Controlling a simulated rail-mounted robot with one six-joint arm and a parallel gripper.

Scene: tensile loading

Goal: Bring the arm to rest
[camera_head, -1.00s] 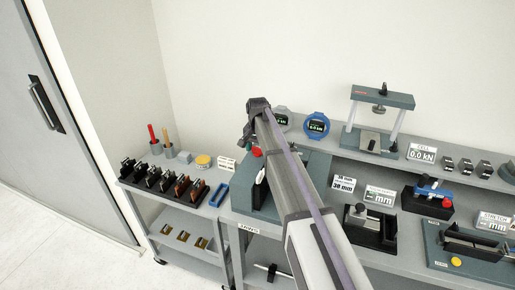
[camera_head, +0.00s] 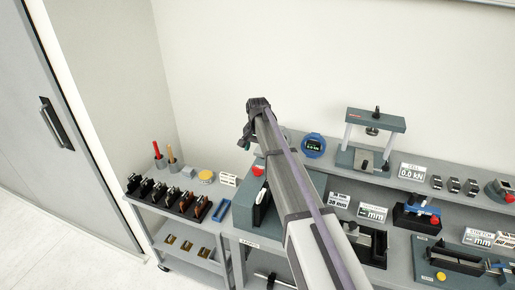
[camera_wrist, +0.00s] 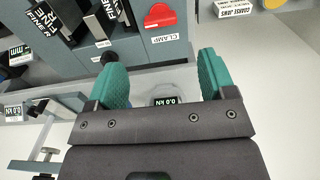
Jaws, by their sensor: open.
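My gripper (camera_wrist: 163,82) is open and empty in the wrist view, its two teal finger pads wide apart. A display reading 0.0 kN (camera_wrist: 167,100) shows in the gap between and behind the fingers, not held. In the head view my arm stretches up across the middle of the picture. Its wrist end (camera_head: 258,106) shows above the bench's left part; only a small teal bit of the gripper shows there, and the rest is hidden. The gripper touches nothing that I can see.
The grey bench (camera_head: 405,270) carries a press-like frame (camera_head: 375,122), a round blue-rimmed display (camera_head: 313,145) and several fixtures. A cart (camera_head: 150,228) with a rack of dark and brown pieces stands left of it. In the wrist view, a red clamp knob (camera_wrist: 160,16) is above the fingers.

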